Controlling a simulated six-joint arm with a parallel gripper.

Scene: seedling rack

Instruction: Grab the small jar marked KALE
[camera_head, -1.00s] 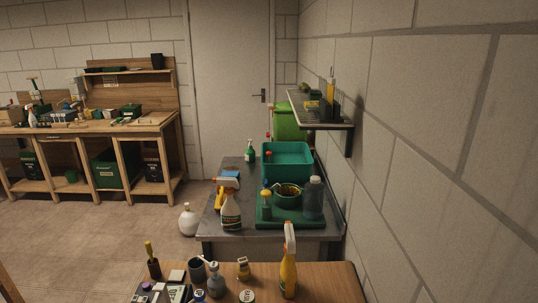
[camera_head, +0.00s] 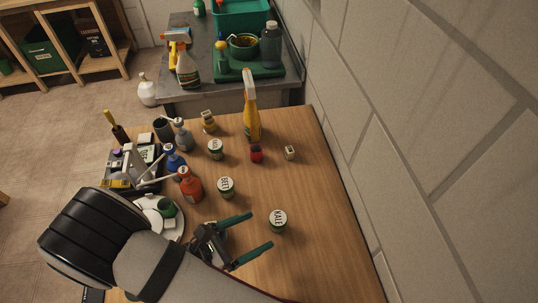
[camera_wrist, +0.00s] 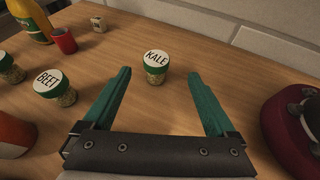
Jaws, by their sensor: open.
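The small jar marked KALE (camera_head: 278,222) stands upright on the wooden table, with a white lid top, green rim and speckled contents. In the wrist view the KALE jar (camera_wrist: 156,66) appears between and slightly beyond the fingertips. My gripper (camera_head: 260,231) has two green fingers, spread open and empty. In the head view its tips point at the jar from the left, with a small gap. In the wrist view my gripper (camera_wrist: 159,74) shows clear wood between its fingers. Neither finger appears to touch the jar.
A similar jar marked BEET (camera_head: 226,187) stands left of KALE, and another lidded jar (camera_head: 215,149) is farther back. A red container (camera_head: 256,154), small pale block (camera_head: 290,152), yellow spray bottle (camera_head: 252,120) and orange-red bottle (camera_head: 190,184) stand around. Wood right of KALE is clear up to the wall.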

